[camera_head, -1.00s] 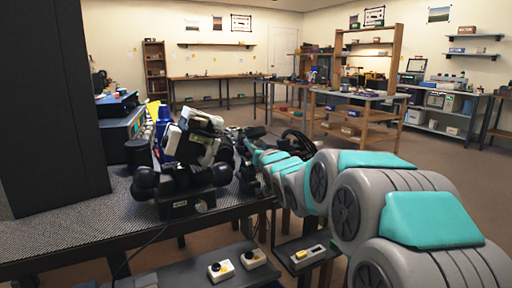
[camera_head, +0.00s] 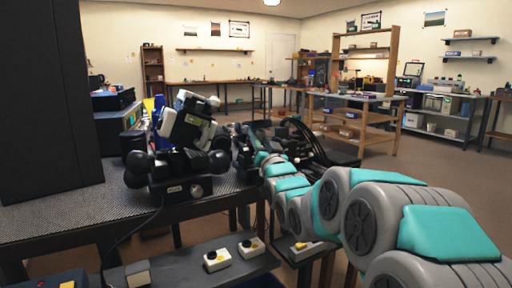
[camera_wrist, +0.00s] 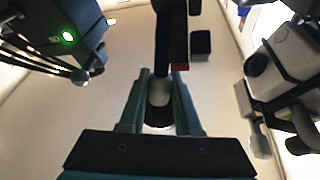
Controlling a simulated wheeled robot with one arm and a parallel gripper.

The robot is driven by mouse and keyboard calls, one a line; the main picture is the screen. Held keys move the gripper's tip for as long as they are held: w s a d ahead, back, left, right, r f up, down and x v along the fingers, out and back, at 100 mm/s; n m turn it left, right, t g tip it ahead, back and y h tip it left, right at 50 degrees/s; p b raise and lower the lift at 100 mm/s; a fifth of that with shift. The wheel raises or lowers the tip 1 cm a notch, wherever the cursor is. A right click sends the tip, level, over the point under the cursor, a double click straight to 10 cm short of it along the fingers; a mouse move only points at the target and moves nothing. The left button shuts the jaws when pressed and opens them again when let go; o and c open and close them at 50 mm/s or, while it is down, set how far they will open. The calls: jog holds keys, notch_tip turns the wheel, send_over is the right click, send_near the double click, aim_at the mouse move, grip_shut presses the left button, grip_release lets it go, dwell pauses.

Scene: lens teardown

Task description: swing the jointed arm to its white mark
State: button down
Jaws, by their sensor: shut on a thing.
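In the wrist view, the teal fingers of my gripper (camera_wrist: 162,84) are shut on a pale grey, rounded piece (camera_wrist: 160,92) at the end of a black bar. I take this bar to be the jointed arm (camera_wrist: 171,40); it runs up and out of the top of the picture. A small red patch (camera_wrist: 180,67) shows beside the bar. In the head view, my arm reaches from the lower right to the bench's right end, where dark parts crowd together and my fingers cannot be made out. I cannot make out the white mark in either view.
A black and white microscope-like device (camera_head: 185,150) stands on the dark bench (camera_head: 75,207), left of my arm. A dark box with a green light (camera_wrist: 68,37) is at upper left in the wrist view. Small white switch boxes (camera_head: 216,260) sit on a lower shelf.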

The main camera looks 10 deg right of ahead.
jog(key=shift+s+d+f+m+t+b, duration=0.25)
jog(key=shift+s+f+t+b, duration=0.25)
jog(key=shift+t+b, duration=0.35)
jog(key=shift+s+t+b, duration=0.15)
jog(key=shift+t+b, duration=0.1)
jog(key=shift+b, duration=0.1)
jog(key=shift+r, duration=0.1)
jog(key=c, duration=0.6)
grip_release()
jog(key=shift+s, duration=0.1)
jog(key=v, duration=0.7)
jog(key=shift+s+f, duration=0.25)
jog(key=shift+s, duration=0.05)
